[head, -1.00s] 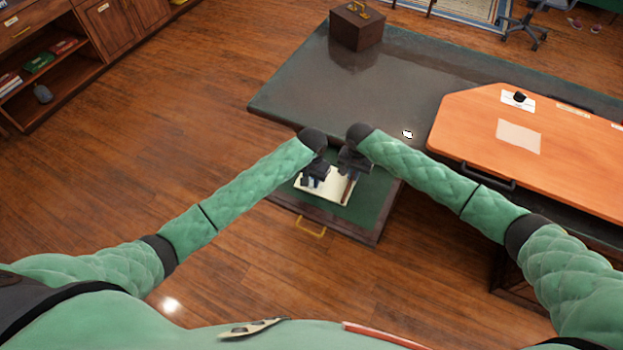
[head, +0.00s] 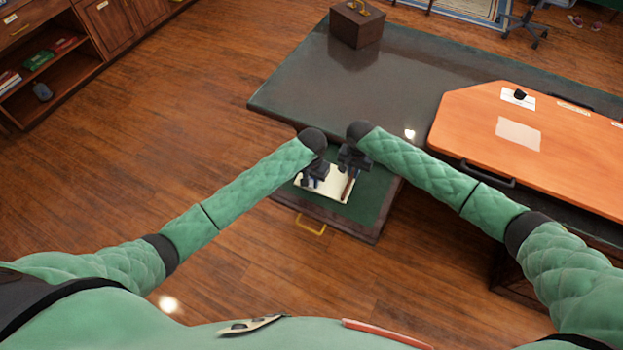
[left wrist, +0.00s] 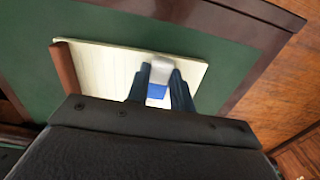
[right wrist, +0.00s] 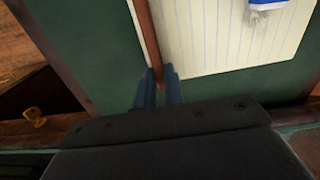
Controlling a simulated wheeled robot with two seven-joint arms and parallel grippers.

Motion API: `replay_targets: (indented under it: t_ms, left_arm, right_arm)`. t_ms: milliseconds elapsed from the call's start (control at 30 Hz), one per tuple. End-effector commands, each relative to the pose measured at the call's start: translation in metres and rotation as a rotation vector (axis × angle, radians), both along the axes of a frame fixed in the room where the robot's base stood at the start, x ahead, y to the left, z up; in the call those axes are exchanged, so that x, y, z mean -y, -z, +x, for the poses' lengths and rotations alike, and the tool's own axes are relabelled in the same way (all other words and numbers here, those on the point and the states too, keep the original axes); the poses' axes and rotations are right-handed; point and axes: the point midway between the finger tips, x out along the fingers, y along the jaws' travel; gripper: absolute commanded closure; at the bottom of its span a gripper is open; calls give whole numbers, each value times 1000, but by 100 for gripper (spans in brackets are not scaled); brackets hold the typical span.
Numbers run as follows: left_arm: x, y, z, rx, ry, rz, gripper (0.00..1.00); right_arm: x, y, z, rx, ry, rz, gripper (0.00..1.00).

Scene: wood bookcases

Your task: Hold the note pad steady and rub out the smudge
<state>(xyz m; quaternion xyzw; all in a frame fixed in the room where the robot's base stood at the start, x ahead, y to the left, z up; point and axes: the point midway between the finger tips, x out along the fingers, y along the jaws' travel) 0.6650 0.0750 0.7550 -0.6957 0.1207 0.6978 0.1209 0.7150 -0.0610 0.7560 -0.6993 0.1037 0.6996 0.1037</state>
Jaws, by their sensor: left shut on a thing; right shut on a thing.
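The note pad (head: 335,194) is a cream, lined pad with a red-brown binding strip (right wrist: 144,32) along one edge. It lies flat on green lining in an open drawer. My left gripper (left wrist: 160,85) is shut on an eraser (left wrist: 160,72), white with a blue sleeve, over the pad's page. I cannot tell whether the eraser touches the paper. My right gripper (right wrist: 159,78) is shut on the pad's binding strip. In the head view, my left gripper (head: 311,182) and right gripper (head: 350,172) partly hide the pad.
The open drawer has a brass handle (head: 310,226) and bare green lining (head: 375,190) beside the pad. The dark desk top (head: 350,95) lies behind it, with a brown box (head: 357,25) at its back. An orange worktop (head: 560,120) stands at right.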

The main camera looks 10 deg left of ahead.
Motion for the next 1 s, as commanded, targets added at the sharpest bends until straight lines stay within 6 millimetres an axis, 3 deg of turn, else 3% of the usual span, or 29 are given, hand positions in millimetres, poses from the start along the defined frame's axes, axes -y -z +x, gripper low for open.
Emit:
replay_targets:
  t_ms: [1000]
  left_arm:
    - [15,-1,49,1,0,0,95]
  right_arm:
    - [0,0,0,0,0,0,100]
